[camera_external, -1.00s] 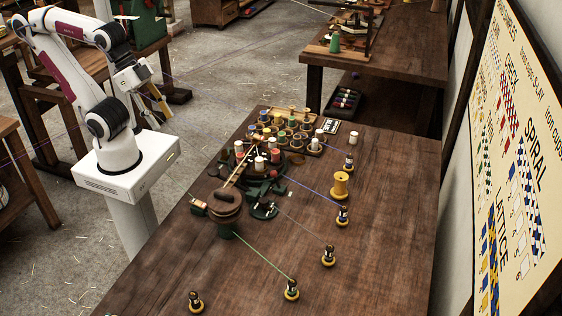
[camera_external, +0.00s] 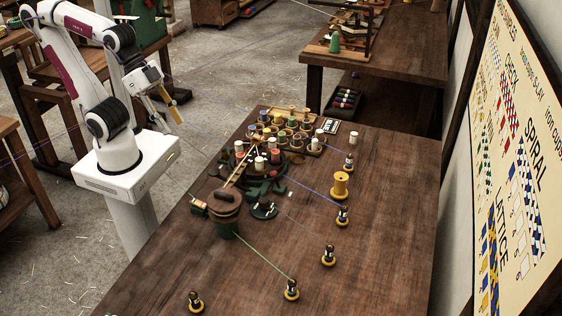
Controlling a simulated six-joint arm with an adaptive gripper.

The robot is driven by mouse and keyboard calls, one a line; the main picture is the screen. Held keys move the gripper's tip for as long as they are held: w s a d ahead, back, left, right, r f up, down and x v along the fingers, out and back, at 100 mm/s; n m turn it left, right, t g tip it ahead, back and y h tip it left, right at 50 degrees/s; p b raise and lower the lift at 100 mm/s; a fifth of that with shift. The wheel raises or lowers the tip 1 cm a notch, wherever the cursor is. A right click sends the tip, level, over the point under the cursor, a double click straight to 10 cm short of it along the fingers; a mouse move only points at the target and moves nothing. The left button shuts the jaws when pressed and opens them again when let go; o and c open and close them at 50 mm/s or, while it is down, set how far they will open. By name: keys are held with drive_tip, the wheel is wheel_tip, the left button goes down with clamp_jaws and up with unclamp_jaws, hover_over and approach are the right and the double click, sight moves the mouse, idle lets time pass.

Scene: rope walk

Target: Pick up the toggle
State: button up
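My gripper (camera_external: 170,106) is raised over the floor to the left of the workbench (camera_external: 378,215), well apart from the things on it. A yellowish piece shows at its end. Whether that is a finger or something held, and how wide the fingers stand, is too small to tell. I cannot pick out the toggle for certain. A small pale wooden piece (camera_external: 199,206) lies at the bench's left edge, beside a brown round-topped block (camera_external: 227,202) on a green base.
A tray of spools (camera_external: 318,150) and a dark round stand with spools crowd the far left part of the bench. A yellow spool (camera_external: 340,184) and several small bobbins (camera_external: 291,289) stand on it, some with taut threads. The right side is clear.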

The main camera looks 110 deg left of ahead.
drive_tip(key=w+d+f+t+h, duration=0.1)
drive_tip(key=w+d+f+t, duration=0.1)
drive_tip(key=w+d, duration=0.8)
drive_tip(key=w+d+f+t+h, duration=0.15)
drive_tip(key=w+d, duration=0.25)
drive_tip(key=w, duration=1.2)
drive_tip(key=w+d+f+t+y, duration=0.1)
drive_tip(key=w+d+f+t, duration=0.1)
drive_tip(key=w+d+f, duration=0.4)
drive_tip(key=t+y, duration=0.1)
drive_tip(key=y, duration=0.2)
approach(289, 282)
drive_tip(key=w, duration=0.3)
drive_tip(key=shift+s+a+f+n+t, duration=0.1)
drive_tip(key=shift+f+n+t, duration=0.1)
drive_tip(key=shift+f, duration=0.2)
drive_tip(key=shift+s+a+f+n+t, duration=0.1)
drive_tip(key=shift+f+n+t, duration=0.1)
drive_tip(key=shift+f, duration=0.2)
drive_tip(key=shift+w, duration=0.1)
drive_tip(key=shift+x, duration=1.3)
drive_tip(key=shift+w+f, duration=0.1)
